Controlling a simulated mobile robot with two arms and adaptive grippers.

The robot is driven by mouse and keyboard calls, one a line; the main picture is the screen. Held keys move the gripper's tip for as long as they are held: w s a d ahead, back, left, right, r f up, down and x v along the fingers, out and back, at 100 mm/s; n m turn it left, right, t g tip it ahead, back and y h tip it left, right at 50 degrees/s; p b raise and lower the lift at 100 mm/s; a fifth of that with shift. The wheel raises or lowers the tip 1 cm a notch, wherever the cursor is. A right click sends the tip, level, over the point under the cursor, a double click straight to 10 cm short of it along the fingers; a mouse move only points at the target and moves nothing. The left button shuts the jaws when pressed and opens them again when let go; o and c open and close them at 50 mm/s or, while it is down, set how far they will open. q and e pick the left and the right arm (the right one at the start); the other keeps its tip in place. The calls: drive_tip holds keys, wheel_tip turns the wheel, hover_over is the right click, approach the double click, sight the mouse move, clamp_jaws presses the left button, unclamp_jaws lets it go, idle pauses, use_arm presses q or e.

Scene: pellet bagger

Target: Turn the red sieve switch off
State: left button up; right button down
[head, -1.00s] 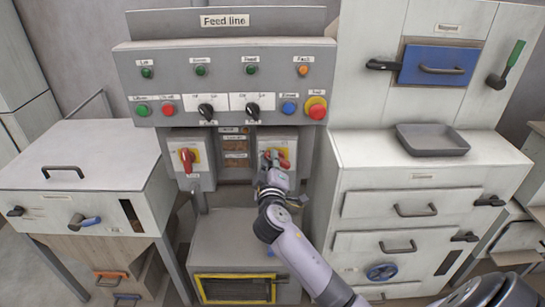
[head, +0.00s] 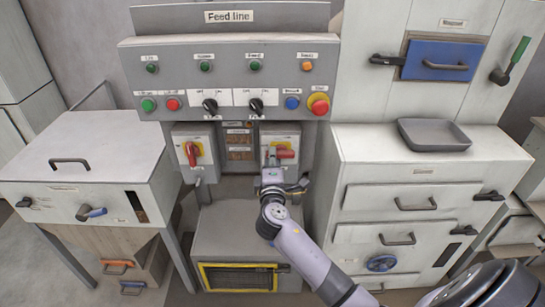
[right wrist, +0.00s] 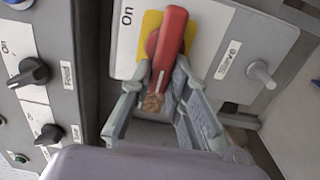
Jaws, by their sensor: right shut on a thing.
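The red sieve switch (head: 286,153) is a red handle on a yellow plate, on the right-hand light switch box under the Feed line panel. In the head view its handle lies about level. In the right wrist view the red handle (right wrist: 172,40) runs up from between the fingers, with "On" printed beside the yellow plate. My right gripper (head: 272,166) is at the handle. In the right wrist view its fingers (right wrist: 165,80) lie on both sides of the handle and are shut on it. The fingers hide part of the box. My left gripper is out of view.
A second red switch (head: 192,152) with its handle upright is on the box to the left. Above are black knobs (head: 257,107) and a red emergency button (head: 318,105). A drawer cabinet with a grey tray (head: 433,134) stands right, a lidded bin (head: 84,166) left.

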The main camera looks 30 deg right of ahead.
drive_tip(key=shift+r, duration=0.1)
idle(0.3)
drive_tip(key=c, duration=1.6)
unclamp_jaws()
drive_tip(key=shift+c, duration=0.2)
drive_tip(key=shift+o, duration=0.6)
drive_tip(key=v, duration=1.2)
drive_tip(key=shift+d, duration=0.15)
